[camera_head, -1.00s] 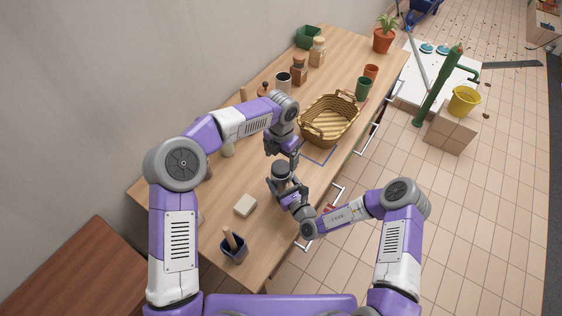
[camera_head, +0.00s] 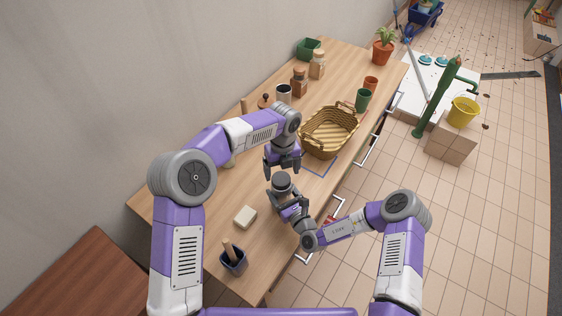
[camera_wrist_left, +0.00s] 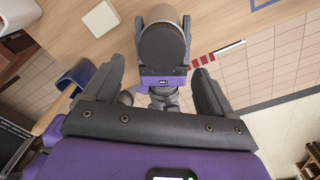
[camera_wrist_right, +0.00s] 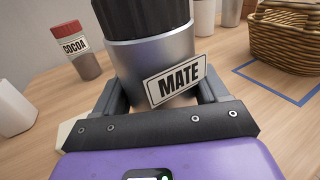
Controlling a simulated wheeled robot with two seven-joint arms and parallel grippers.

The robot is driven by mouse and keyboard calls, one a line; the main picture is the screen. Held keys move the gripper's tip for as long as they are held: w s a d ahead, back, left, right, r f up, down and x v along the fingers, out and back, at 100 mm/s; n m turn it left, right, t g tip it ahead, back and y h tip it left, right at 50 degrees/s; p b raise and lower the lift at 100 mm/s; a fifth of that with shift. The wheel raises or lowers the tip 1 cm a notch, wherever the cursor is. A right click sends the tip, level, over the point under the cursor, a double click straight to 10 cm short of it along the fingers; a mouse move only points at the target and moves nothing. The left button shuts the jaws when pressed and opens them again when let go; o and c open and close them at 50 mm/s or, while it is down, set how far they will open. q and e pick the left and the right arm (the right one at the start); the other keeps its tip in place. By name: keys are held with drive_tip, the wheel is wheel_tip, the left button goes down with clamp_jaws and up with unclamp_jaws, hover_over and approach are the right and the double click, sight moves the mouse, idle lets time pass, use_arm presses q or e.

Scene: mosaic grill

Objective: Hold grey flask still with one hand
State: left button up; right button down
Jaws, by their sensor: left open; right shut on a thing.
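The grey flask has a dark ribbed lid and a "MATE" label, and it fills the upper middle of the right wrist view (camera_wrist_right: 150,62). It stands upright near the table's front edge in the head view (camera_head: 281,182). My right gripper (camera_wrist_right: 165,100) is shut around its body. My left gripper (camera_head: 283,172) is open and empty, just above and behind the flask. The left wrist view shows the flask's round dark lid (camera_wrist_left: 162,55) ahead, between and beyond the open fingers. The right fingertips are partly hidden behind the flask.
A wicker basket (camera_head: 311,142) stands behind the flask, by a blue outline (camera_head: 322,168) on the table. A pale block (camera_head: 245,217) and a dark blue pot (camera_head: 233,263) with a wooden handle are nearer me. A cocoa jar (camera_wrist_right: 82,55) shows left of the flask.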

use_arm(q)
drive_tip(key=n, duration=1)
drive_tip(key=shift+s+r, duration=0.1)
drive_tip(key=shift+r, duration=0.05)
drive_tip(key=n, duration=0.4)
drive_tip(key=shift+r, duration=0.15)
drive_tip(key=n, duration=0.4)
drive_tip(key=shift+r, duration=0.15)
drive_tip(key=n, duration=0.4)
drive_tip(key=shift+r, duration=0.2)
drive_tip(key=n, duration=0.4)
drive_tip(key=shift+r, duration=0.25)
drive_tip(key=n, duration=0.4)
drive_tip(key=shift+w+a+r, duration=0.1)
drive_tip(key=shift+w+r, duration=0.15)
drive_tip(key=n, duration=0.4)
drive_tip(key=shift+w+r+n, duration=0.15)
drive_tip(key=shift+r+n, duration=0.25)
